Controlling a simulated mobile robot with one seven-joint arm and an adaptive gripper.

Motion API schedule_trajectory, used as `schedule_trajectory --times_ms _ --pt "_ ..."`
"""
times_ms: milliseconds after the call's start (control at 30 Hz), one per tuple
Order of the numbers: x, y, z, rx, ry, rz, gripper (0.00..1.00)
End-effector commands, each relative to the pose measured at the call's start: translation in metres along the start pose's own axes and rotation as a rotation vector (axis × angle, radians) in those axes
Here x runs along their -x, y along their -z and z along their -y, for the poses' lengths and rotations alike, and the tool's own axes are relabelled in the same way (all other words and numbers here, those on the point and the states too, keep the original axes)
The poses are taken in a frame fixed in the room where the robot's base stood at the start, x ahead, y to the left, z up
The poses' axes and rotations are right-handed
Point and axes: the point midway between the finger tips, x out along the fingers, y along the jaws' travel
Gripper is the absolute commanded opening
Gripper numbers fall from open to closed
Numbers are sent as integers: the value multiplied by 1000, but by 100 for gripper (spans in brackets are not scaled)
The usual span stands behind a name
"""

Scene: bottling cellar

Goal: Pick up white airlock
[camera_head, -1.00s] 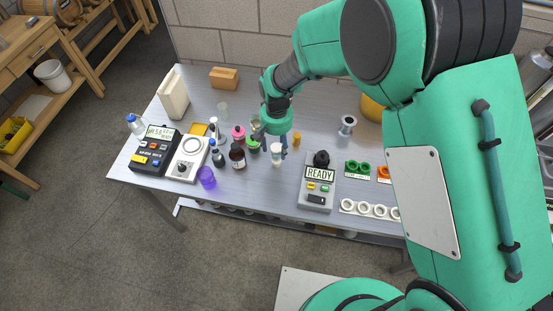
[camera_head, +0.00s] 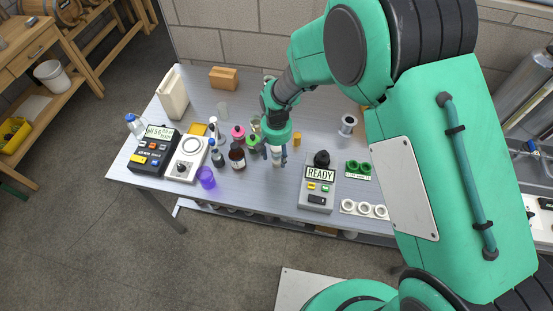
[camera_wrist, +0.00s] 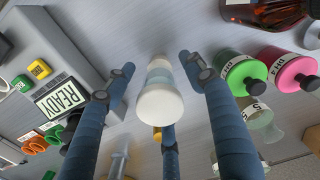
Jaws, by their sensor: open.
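The white airlock (camera_wrist: 160,98) stands upright on the metal table, a small pale cylinder with a broad white top. It shows in the head view (camera_head: 277,158) just below my gripper. My gripper (camera_wrist: 157,60) is open, with blue fingers spread on both sides of the airlock and a further finger beyond it. In the head view my gripper (camera_head: 276,152) points down at the airlock. In the wrist view there are visible gaps between the fingers and the airlock. The airlock's base is partly hidden by its top.
A green-capped bottle (camera_wrist: 245,75), a pink-capped bottle (camera_wrist: 295,72) and a brown bottle (camera_head: 237,157) stand close on one side. A grey device reading READY (camera_head: 317,190) stands on the other. A small yellow item (camera_head: 297,138) is behind. Ring holders (camera_head: 364,208) lie at the front right.

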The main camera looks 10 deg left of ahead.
Motion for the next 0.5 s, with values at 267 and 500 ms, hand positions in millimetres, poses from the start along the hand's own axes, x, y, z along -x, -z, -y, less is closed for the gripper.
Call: schedule_trajectory --times_ms 267,500 --pt "-27 -1 0 0 0 1 54" --pt "-28 0 0 0 0 0 54"
